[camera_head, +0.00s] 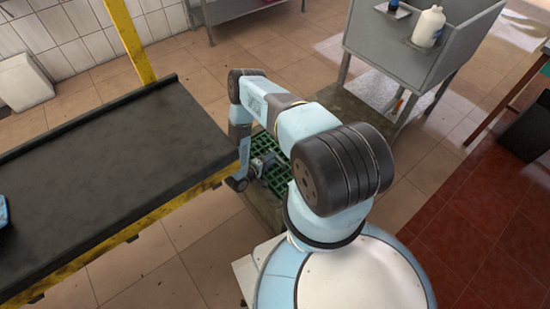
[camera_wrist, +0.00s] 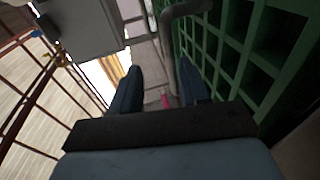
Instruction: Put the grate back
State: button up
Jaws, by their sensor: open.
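The green grate (camera_head: 276,178) lies low at floor level in the head view, partly hidden by my arm. Its square openings fill the right side of the wrist view (camera_wrist: 245,45). A grey curved bar (camera_wrist: 172,50), which looks like a handle, stands out beside the grate in the wrist view. My gripper (camera_head: 262,165) is low over the grate. In the wrist view its two dark fingers (camera_wrist: 160,78) are apart, and the bar appears between them, closer to the right finger. Whether they touch it cannot be told.
A black conveyor belt (camera_head: 110,160) with a yellow frame stands close left of my arm. A grey stand (camera_head: 410,55) with a white bottle (camera_head: 428,27) is at the back right. A yellow post (camera_head: 130,42) rises beside the belt. Tiled floor (camera_head: 290,75) is open behind my arm.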

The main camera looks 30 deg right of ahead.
aim_at(266, 172)
jog(key=shift+v, duration=1.75)
jog(key=shift+d, duration=0.1)
